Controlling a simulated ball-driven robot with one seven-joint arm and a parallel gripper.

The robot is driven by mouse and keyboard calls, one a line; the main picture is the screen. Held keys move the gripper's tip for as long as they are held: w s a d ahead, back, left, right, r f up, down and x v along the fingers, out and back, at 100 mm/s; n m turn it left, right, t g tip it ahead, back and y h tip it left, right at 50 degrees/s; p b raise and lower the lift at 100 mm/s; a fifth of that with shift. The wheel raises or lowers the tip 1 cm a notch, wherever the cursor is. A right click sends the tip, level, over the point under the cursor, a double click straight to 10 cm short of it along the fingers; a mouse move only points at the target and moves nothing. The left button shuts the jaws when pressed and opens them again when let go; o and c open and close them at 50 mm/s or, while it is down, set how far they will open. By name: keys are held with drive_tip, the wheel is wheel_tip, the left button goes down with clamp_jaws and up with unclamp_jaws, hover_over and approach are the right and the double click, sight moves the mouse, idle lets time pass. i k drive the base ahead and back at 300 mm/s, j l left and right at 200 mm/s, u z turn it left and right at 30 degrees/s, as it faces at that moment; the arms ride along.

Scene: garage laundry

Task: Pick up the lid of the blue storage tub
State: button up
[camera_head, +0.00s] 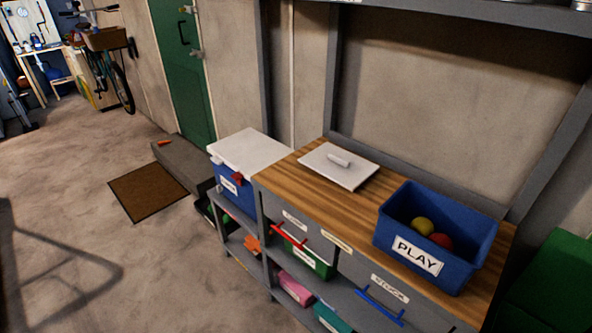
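An open blue storage tub (384,237) with a white "PLAY" label stands on the right end of a wooden worktop (292,185). A yellow ball (422,226) and a red ball (441,241) lie inside it. A flat, pale square lid (350,177) with a raised bar handle (339,160) lies on the worktop, left of the tub and apart from it. Another blue tub (236,191) with a white label sits lower at the left, under a wide white top (247,151). My gripper is not in view.
Grey drawers with red (289,236) and blue (380,304) handles and shelves of coloured boxes are below the worktop. Grey uprights (331,75) and a high shelf (480,14) frame the wall behind. Open concrete floor (150,255) lies at the left, with a brown mat (147,192).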

sight(345, 168)
drive_tip(key=i+u, duration=0.2)
drive_tip(key=u, duration=0.25)
drive_tip(key=i+l+u, duration=0.1)
drive_tip(key=u, duration=0.35)
drive_tip(key=i+l+u, duration=0.15)
drive_tip(key=u, duration=0.3)
drive_tip(key=i, duration=0.1)
